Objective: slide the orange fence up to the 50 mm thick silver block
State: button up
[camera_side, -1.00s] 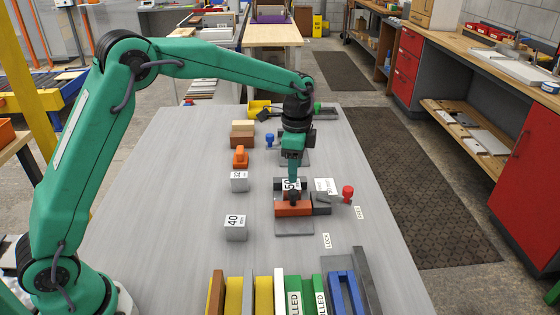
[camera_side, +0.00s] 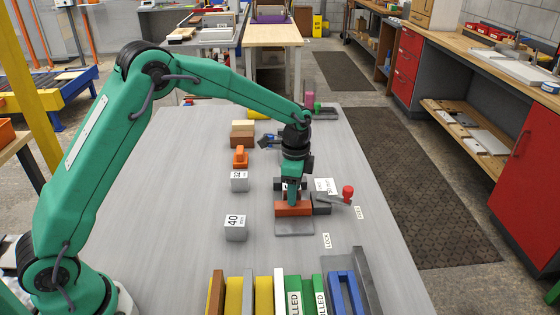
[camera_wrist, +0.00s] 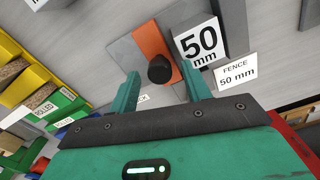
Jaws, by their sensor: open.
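The orange fence (camera_side: 293,209) lies across a grey plate (camera_side: 294,228); in the wrist view the fence (camera_wrist: 148,42) carries a black round knob (camera_wrist: 160,69). The silver block marked 50 mm (camera_wrist: 199,42) stands just right of the fence there; whether they touch I cannot tell. In the side view the block is mostly hidden behind my gripper (camera_side: 292,201). My gripper (camera_wrist: 159,72) is open and low over the fence, one finger on each side of the knob. I cannot tell whether either finger touches it.
A card reading FENCE 50 mm (camera_wrist: 237,74) lies beside the block. A red-knobbed lever (camera_side: 347,193) stands right of the fence. Silver blocks marked 40 (camera_side: 236,229) and 32 (camera_side: 239,182) stand left. Coloured boards (camera_side: 290,295) stand in the foreground. The left tabletop is largely clear.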

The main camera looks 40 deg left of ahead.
grip_shut()
jog(key=shift+w+a, duration=0.9)
jog(key=shift+w, duration=0.05)
jog(key=shift+r, duration=0.1)
grip_release()
jog(key=shift+r, duration=0.1)
notch_tip(320, 180, up, 8)
jog(key=shift+f, duration=0.2)
